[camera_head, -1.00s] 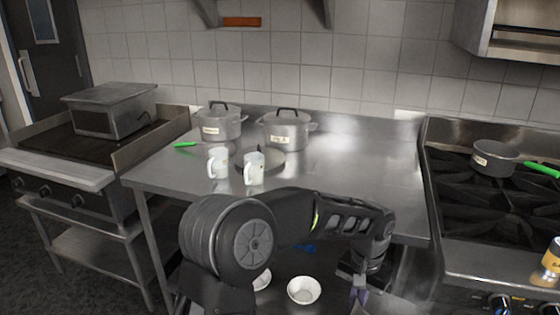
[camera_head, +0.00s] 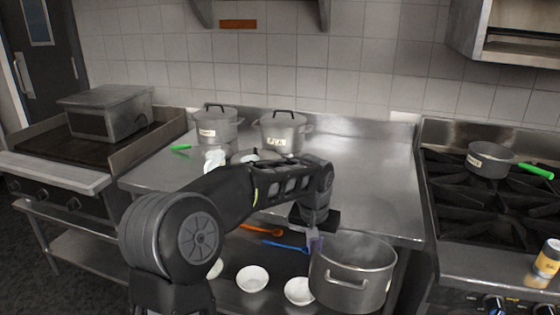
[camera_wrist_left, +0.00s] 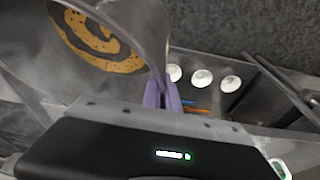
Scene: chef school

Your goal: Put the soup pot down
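A large open metal soup pot (camera_head: 352,282) hangs at the lower right of the head view, in front of the steel table. My left gripper (camera_head: 315,240) is at its left rim. In the left wrist view the purple fingers (camera_wrist_left: 163,95) are closed on the rim of the pot (camera_wrist_left: 140,20). Orange-brown contents with a dark swirl (camera_wrist_left: 95,40) show inside it. The pot's underside is hidden, and I see no surface directly beneath it. My right gripper is not in view.
The steel table (camera_head: 375,190) has clear room at right. Two lidded pots (camera_head: 215,128) (camera_head: 283,135) and a white mug (camera_head: 214,158) stand at its back left. White bowls (camera_head: 252,279) sit on the lower shelf. The stove (camera_head: 440,205) at right holds a saucepan (camera_head: 490,160).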

